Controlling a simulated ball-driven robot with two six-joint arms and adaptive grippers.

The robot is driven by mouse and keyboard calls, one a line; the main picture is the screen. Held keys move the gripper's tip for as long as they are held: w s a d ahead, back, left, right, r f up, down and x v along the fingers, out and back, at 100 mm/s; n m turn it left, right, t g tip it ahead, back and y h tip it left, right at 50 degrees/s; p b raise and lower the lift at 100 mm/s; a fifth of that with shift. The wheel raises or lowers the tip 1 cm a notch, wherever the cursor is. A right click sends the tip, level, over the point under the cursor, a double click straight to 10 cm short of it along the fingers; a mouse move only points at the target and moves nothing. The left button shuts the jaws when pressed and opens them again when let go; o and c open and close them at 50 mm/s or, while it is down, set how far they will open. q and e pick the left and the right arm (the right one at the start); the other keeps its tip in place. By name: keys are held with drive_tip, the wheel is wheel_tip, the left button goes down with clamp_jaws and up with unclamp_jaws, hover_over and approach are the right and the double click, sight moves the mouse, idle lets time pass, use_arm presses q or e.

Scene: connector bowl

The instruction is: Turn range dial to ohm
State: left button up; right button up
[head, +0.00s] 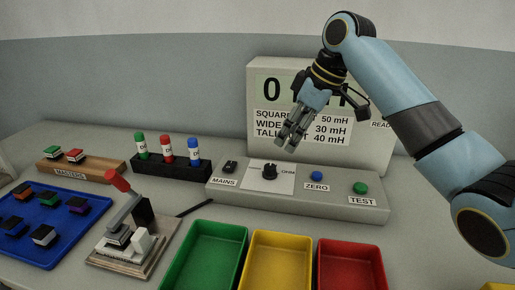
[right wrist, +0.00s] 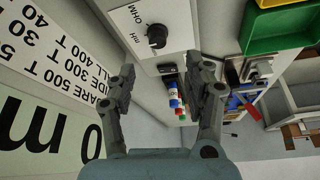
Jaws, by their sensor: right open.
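The black range dial (head: 270,171) sits on a white plate on the grey tester panel (head: 225,193). It also shows in the right wrist view (right wrist: 157,37), with the words mH and OHM printed beside it. I cannot tell clearly which word its pointer faces. My right gripper (head: 287,140) is open and empty, above and slightly right of the dial in the head view, apart from it. In the right wrist view its two fingers (right wrist: 168,82) are spread, with the dial beyond them. My left gripper is not in view.
A display board (head: 320,160) stands behind the panel. The MAINS switch (head: 230,166), blue ZERO button (head: 316,176) and green TEST button (head: 360,188) flank the dial. Green (head: 206,224), yellow (head: 281,234) and red (head: 350,243) trays stand in front. A red-handled press (head: 118,181) stands left.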

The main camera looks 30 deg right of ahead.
sight(271, 166)
drive_tip(key=x, duration=0.9)
drive_tip(key=shift+w+a+f, duration=0.1)
drive_tip(key=shift+w+f, duration=0.05)
drive_tip(key=shift+w, duration=0.35)
drive_tip(key=shift+w+a+f, duration=0.15)
drive_tip(key=shift+f, duration=0.45)
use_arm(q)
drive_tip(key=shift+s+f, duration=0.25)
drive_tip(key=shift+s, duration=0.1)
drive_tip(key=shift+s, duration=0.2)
use_arm(e)
clamp_jaws()
